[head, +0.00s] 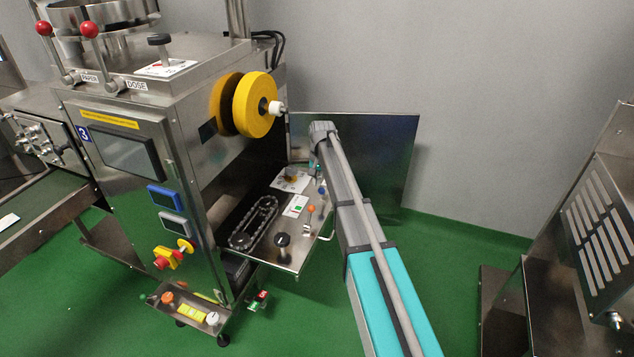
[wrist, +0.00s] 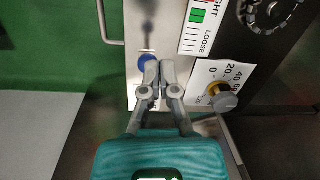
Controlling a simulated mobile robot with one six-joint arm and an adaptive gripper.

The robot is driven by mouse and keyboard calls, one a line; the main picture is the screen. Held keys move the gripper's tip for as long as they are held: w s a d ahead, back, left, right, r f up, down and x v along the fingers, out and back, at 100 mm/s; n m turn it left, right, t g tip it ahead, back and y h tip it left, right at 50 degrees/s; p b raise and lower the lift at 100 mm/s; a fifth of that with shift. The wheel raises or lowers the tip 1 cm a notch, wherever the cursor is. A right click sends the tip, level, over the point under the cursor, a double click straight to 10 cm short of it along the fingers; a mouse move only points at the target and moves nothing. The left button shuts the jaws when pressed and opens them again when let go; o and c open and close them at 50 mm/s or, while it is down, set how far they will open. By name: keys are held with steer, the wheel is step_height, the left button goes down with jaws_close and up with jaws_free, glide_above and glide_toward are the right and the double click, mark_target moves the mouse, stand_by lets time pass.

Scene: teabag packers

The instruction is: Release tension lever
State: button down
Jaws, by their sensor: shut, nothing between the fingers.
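My gripper (wrist: 160,68) is shut and empty, its fingertips together over the metal side panel of the machine. A blue round knob (wrist: 146,61) sits just beside the left fingertip, partly covered by it; I cannot tell whether they touch. The same blue knob shows small in the head view (head: 322,189), just below my wrist. A scale label (wrist: 198,28) reading LOOSE, with a green patch, lies up and right of the fingers. In the head view an orange knob (head: 311,209) sits nearer on the panel. I cannot tell for sure which knob is the tension lever.
A numbered dial with a grey knob (wrist: 224,101) stands right of the fingers. The panel (head: 265,255) also carries a chain loop (head: 254,223) and a black knob (head: 283,242). Yellow rolls (head: 254,104) jut out above. A dark upright plate (head: 385,150) stands behind.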

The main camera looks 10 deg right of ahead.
mark_target(310, 215)
steer(key=shift+s+a+f+b, duration=0.1)
steer(key=shift+a+f+b, duration=0.05)
steer(key=shift+f+b, duration=1.2)
steer(key=shift+s+a+f+b, duration=0.1)
steer(key=shift+f+b, duration=1.1)
steer(key=shift+f, duration=0.2)
steer(key=shift+a+f+b, duration=0.15)
steer(key=shift+f+b, duration=1.15)
steer(key=shift+f, duration=0.1)
steer(key=shift+s+a+r+p, duration=0.25)
steer(key=shift+s+r+p, duration=0.45)
steer(key=shift+s, duration=0.25)
steer(key=shift+s+a+r+p, duration=0.15)
steer(key=shift+s+p, duration=0.05)
steer(key=shift+s, duration=0.2)
steer(key=shift+s+a+r+p, duration=0.15)
steer(key=shift+s, duration=0.25)
steer(key=shift+d, duration=0.2)
